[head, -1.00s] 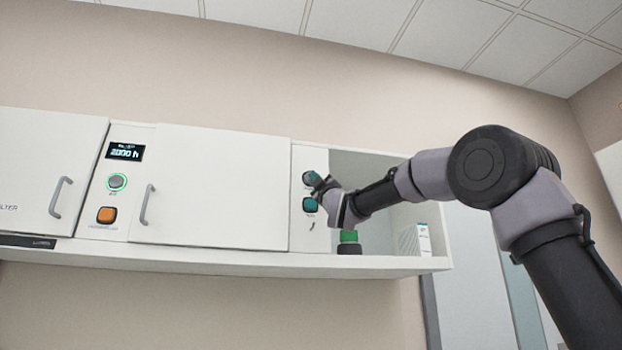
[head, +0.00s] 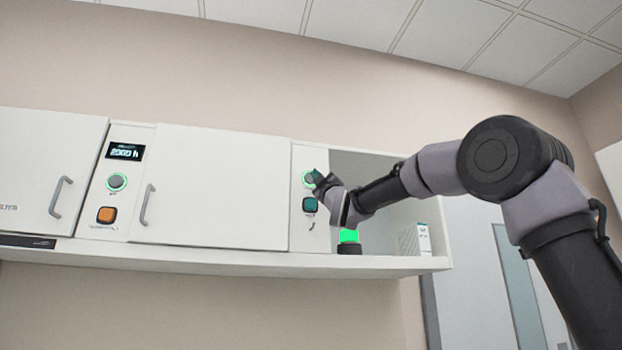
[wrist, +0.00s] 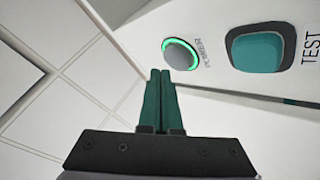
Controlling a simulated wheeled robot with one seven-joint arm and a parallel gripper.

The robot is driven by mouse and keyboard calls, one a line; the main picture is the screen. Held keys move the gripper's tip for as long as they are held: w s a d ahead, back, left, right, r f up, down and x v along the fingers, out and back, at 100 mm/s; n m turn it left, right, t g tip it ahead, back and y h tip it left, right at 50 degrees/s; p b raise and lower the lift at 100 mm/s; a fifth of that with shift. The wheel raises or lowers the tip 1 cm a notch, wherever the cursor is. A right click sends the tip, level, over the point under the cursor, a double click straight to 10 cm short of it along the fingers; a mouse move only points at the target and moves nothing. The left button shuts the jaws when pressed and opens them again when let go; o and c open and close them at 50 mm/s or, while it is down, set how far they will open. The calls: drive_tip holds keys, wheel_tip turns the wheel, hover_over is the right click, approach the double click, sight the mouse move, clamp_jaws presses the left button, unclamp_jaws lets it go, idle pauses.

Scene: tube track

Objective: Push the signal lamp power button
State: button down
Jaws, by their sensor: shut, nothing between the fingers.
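The round power button (wrist: 179,54) has a grey cap and a lit green ring, with a label reading as power beside it in the wrist view. In the head view the power button (head: 309,179) is on the right panel, partly behind my gripper (head: 320,178). My gripper's teal fingers (wrist: 160,74) are shut and empty. In the wrist view their tips lie just beside the button; a small gap shows, and I cannot tell the depth. The signal lamp (head: 349,237) glows bright green on the shelf, on a dark base.
A square teal TEST button (wrist: 258,49) sits beside the power button, below it in the head view (head: 310,205). A left panel holds a display, a green-ringed button (head: 117,182) and an orange button (head: 106,214). A white box (head: 424,239) stands in the open bay.

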drive_tip(key=s+d, duration=0.1)
drive_tip(key=s, duration=0.4)
drive_tip(key=shift+s+d, duration=0.3)
drive_tip(key=shift+s, duration=0.1)
idle(0.4)
drive_tip(key=s+d+f+m+g+h, duration=0.2)
drive_tip(key=d+f+m+g+h, duration=0.3)
drive_tip(key=d+f, duration=0.6)
drive_tip(key=s+d+f+m+g+h, duration=0.25)
drive_tip(key=d+f+m, duration=0.4)
drive_tip(key=f, duration=0.75)
drive_tip(key=s+d+f+m+g+h, duration=0.1)
drive_tip(key=s+d+f+m+g, duration=0.1)
drive_tip(key=s+f, duration=0.4)
drive_tip(key=s+d+f+m+g+h, duration=0.1)
drive_tip(key=s+d+f+m+g, duration=0.2)
drive_tip(key=s+f, duration=0.4)
drive_tip(key=s+d+f+m+g+h, duration=0.1)
drive_tip(key=s+d+f+m+g, duration=0.2)
drive_tip(key=f, duration=0.9)
drive_tip(key=s+m+g, duration=0.1)
drive_tip(key=s+m, duration=0.1)
drive_tip(key=s, duration=0.1)
drive_tip(key=shift+s, duration=0.35)
